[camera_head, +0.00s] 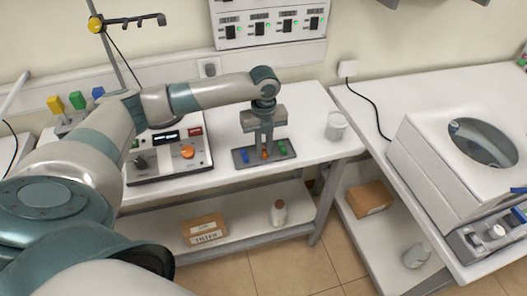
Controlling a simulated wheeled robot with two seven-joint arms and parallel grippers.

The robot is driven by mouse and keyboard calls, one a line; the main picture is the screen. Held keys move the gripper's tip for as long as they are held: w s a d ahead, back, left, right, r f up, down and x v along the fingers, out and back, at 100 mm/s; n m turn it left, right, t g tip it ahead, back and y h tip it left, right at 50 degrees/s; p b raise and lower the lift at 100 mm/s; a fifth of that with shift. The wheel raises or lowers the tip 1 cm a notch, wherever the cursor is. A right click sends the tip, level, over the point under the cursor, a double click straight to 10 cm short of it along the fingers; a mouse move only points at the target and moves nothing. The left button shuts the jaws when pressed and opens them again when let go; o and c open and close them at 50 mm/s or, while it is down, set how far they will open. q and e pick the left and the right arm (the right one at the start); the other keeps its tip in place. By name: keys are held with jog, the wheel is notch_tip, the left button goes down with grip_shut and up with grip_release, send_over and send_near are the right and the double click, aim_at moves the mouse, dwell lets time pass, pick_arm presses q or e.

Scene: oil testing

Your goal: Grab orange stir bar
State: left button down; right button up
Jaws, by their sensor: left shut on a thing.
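The orange stir bar (264,155) stands in the middle of a dark tray (274,161) on the white table. My left gripper (265,149) points down over the tray, shut on the orange stir bar. The gripper fingers hide the upper part of the bar. A blue stir bar (244,155) stands to the left in the same tray, and a green one (283,149) stands to the right. My right gripper is not in view.
A hot plate stirrer (165,163) with an orange knob is left of the tray. A clear beaker (336,126) stands to the right. A white centrifuge-like machine (440,150) sits on the right table. A box (204,231) and a bottle (279,212) are on the lower shelf.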

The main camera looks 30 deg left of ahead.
aim_at(264, 151)
pick_arm(q)
jog(key=shift+r, duration=0.1)
jog(key=shift+r+b, duration=0.4)
jog(key=shift+r, duration=0.15)
notch_tip(264, 151, up, 2)
jog(key=shift+w+r+b, duration=0.1)
jog(key=shift+r+b, duration=0.05)
jog(key=shift+b, duration=0.45)
jog(key=d+r+b, duration=0.3)
jog(key=d+r, duration=0.4)
jog(key=d, duration=0.4)
jog(key=shift+w+d+r, duration=0.2)
jog(key=shift+w+d, duration=0.05)
jog(key=shift+d, duration=0.05)
